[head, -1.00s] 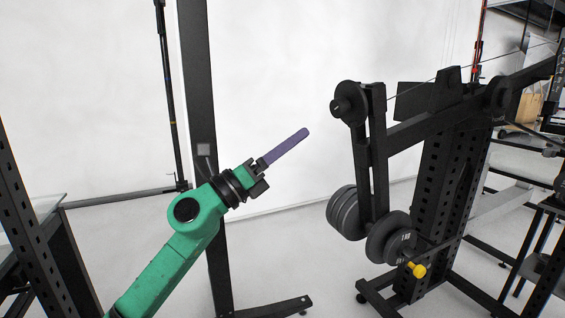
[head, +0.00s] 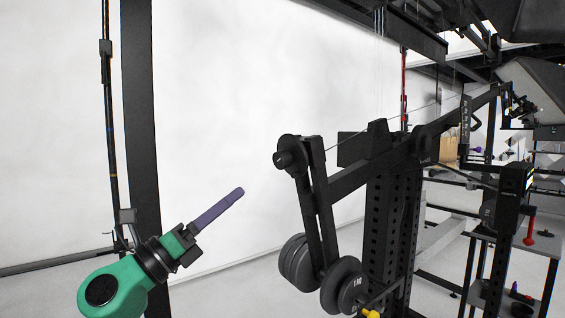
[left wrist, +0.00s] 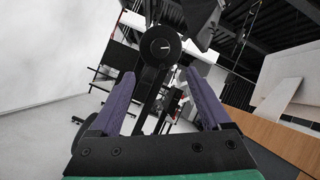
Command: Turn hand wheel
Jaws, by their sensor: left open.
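I cannot make out a hand wheel for sure. A black round disc (head: 290,156) sits at the top of an upright arm on the black weight frame (head: 388,240) in the head view. A similar black disc with a white mark (left wrist: 160,46) shows beyond my fingers in the left wrist view. My left gripper (head: 236,193), with purple fingers, is left of the frame and apart from it. In the left wrist view its fingers (left wrist: 160,76) are spread wide with nothing held between them. My right gripper is not in view.
Grey weight plates (head: 342,286) with a yellow knob (head: 370,313) hang low on the frame. A black post (head: 142,120) stands behind my left arm. A dark rack (head: 508,240) with a red-handled item (head: 529,232) stands at right. Floor between arm and frame is clear.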

